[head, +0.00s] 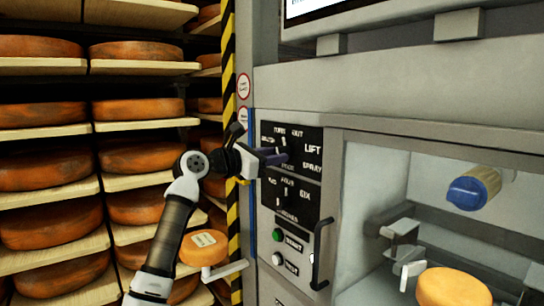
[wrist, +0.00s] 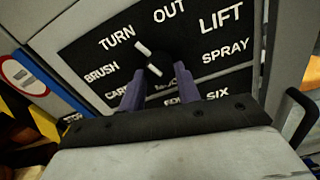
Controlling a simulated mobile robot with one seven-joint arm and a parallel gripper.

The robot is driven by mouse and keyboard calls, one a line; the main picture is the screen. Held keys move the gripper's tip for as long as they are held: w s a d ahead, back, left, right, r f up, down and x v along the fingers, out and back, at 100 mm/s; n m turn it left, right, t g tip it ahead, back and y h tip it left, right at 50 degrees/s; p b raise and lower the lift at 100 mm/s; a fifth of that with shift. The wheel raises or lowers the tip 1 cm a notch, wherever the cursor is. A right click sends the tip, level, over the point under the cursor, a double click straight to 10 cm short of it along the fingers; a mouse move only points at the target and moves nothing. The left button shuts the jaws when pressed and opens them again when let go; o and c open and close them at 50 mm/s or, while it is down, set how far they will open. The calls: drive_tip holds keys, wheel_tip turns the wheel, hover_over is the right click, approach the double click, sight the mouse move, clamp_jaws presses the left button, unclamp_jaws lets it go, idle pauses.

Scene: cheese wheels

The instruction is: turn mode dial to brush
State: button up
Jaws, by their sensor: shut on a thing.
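The mode dial (wrist: 148,58) is a dark knob with a white pointer on a black panel (wrist: 216,48). In the wrist view its pointer leans up and left, closest to TURN. The BRUSH label (wrist: 101,74) is left of the dial, below TURN; OUT, LIFT and SPRAY are above and to the right. My gripper (wrist: 158,78) has its two purple fingers on either side of the dial and is shut on it. In the head view my gripper (head: 276,157) reaches the panel from the left, and the fingers partly cover the dial and lower labels.
A second dial panel (head: 289,201) lies just below, with a green button (head: 278,235), a white button (head: 278,258) and a dark handle (head: 319,255). An orange cheese wheel (head: 203,248) is beside my arm. Cheese shelves (head: 145,68) fill the left; a glazed machine bay is right.

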drive_tip(key=shift+n, duration=0.3)
drive_tip(key=n, duration=0.8)
drive_tip(key=shift+s+p, duration=0.1)
drive_tip(key=shift+p, duration=0.3)
idle(0.3)
drive_tip(key=o, duration=1)
drive_tip(key=shift+c, duration=0.2)
